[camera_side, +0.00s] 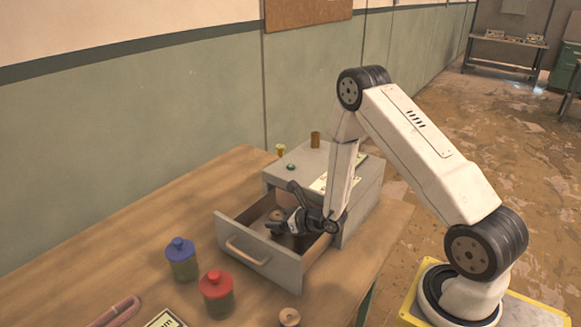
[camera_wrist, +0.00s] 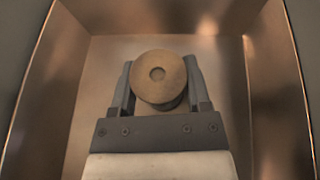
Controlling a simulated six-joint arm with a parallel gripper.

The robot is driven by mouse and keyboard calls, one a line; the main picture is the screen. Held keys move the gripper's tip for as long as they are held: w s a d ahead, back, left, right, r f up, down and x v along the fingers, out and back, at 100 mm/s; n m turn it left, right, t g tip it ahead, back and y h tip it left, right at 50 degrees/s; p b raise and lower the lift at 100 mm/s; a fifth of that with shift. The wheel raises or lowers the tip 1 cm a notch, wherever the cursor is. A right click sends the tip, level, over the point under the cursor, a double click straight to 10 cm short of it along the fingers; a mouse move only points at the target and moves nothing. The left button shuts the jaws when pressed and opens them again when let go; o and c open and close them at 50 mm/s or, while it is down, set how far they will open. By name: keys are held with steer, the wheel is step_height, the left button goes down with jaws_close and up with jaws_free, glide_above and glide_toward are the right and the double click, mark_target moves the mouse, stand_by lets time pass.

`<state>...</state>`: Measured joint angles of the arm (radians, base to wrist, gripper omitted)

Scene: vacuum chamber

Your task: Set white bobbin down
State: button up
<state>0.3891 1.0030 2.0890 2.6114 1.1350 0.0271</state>
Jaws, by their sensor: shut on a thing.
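A round tan bobbin (camera_wrist: 158,72) with a small centre hole sits between the two fingers of my gripper (camera_wrist: 159,80) in the wrist view. The fingers are shut on its sides. In the side view my gripper (camera_side: 279,224) is low inside the open drawer (camera_side: 262,257), with the bobbin (camera_side: 277,214) at its fingertips. The bobbin looks tan rather than white in this light. The drawer floor shows around it in the wrist view, but I cannot tell whether the bobbin touches it.
The drawer walls rise close around my gripper. The grey cabinet (camera_side: 360,210) stands behind, with small items on top. A blue-lidded jar (camera_side: 181,258), a red-lidded jar (camera_side: 216,291) and another tan bobbin (camera_side: 290,317) are on the table.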

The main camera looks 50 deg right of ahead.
steer(key=shift+f, duration=0.1)
steer(key=o, duration=1.3)
steer(key=shift+c, duration=0.2)
steer(key=v, duration=0.5)
steer(key=shift+s+d+r, duration=0.1)
steer(key=shift+r, duration=0.25)
step_height(320, 180, up, 7)
steer(key=shift+f, duration=0.2)
